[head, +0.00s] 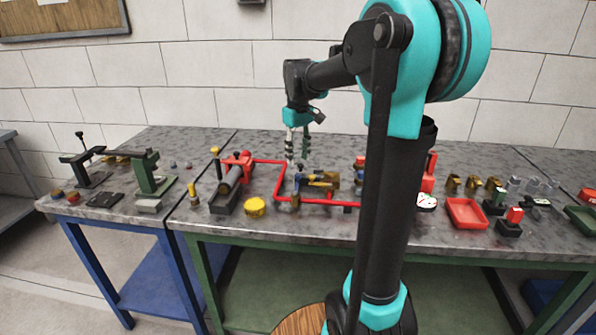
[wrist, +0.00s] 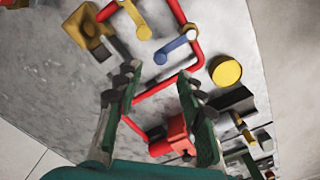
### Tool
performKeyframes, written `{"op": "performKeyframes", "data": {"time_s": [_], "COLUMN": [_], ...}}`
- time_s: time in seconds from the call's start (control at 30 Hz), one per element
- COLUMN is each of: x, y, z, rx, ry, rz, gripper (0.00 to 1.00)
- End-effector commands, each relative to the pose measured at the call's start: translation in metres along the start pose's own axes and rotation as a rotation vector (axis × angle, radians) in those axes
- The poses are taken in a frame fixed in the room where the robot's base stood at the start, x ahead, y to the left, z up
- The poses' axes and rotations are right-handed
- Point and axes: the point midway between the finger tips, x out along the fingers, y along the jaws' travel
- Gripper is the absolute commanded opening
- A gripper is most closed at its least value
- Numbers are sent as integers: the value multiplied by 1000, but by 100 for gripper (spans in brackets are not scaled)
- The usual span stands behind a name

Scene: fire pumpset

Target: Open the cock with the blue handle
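The blue handle (wrist: 176,46) shows in the wrist view as a short bar on the red pipe loop (wrist: 201,50), just beyond my fingertips and a little right of centre. In the head view my gripper (head: 298,150) points down above the pipework. The fingers appear apart from the blue handle.
A yellow handle (wrist: 135,18) sits beside the blue one, with a brass fitting (wrist: 88,30) to its left. A yellow round cap (head: 254,206) lies on the grey tabletop (head: 300,228). A red tray (head: 466,212) is at right. A green press (head: 150,175) stands at left.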

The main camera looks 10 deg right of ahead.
Motion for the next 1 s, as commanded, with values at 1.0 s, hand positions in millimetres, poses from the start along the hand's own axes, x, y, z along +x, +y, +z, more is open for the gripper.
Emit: {"op": "performKeyframes", "data": {"time_s": [1.0], "x": [60], "y": [0], "z": [0], "rx": [0], "ry": [0], "rz": [0], "gripper": [9]}}
